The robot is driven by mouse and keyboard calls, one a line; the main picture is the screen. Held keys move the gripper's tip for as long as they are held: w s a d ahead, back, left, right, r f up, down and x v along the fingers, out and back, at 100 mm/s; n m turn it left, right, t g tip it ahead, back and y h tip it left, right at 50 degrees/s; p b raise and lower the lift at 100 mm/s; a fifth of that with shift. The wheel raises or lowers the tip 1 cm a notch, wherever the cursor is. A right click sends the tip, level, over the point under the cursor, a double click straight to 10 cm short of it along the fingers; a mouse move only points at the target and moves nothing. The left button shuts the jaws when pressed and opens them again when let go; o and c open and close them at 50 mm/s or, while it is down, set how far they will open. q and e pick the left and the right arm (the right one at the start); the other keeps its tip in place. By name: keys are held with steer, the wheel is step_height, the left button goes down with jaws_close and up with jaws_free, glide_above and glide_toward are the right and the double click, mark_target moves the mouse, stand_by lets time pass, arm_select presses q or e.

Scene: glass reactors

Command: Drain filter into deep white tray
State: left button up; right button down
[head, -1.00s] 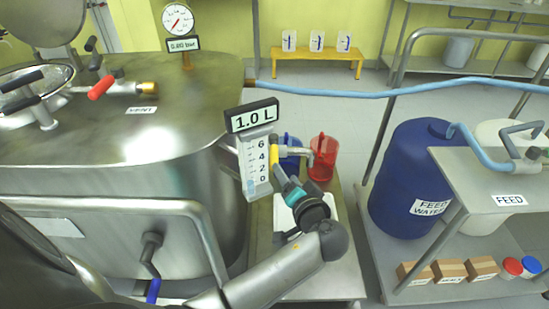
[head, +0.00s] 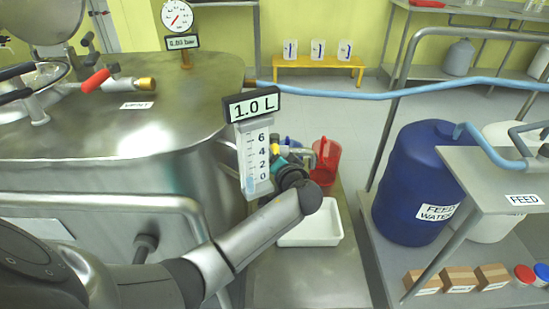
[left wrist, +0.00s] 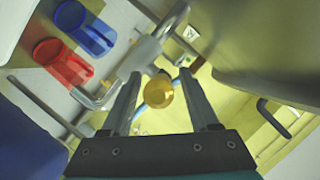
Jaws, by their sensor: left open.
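The white tray (head: 318,230) lies on the steel bench to the right of the vessel, partly hidden by my left arm; its inside looks empty where visible. My left gripper (head: 284,160) is above the tray's far left side, partly behind the level gauge (head: 254,158), whose display reads 1.0 L. In the left wrist view the gripper (left wrist: 160,76) is open, with a round yellow knob (left wrist: 159,92) between its fingers; I cannot tell whether they touch it. A bent steel pipe (left wrist: 140,58) runs beside it. I cannot clearly make out the filter. My right gripper is not in view.
A red jug (head: 326,162) stands close behind the gripper, with a blue jug (head: 291,146) partly hidden beside it. The steel vessel (head: 110,125) fills the left. A blue feed-water drum (head: 415,185) and cart stand right. The bench front is clear.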

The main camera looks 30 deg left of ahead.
arm_select(q)
jaws_close()
stand_by(0.6)
stand_by(0.9)
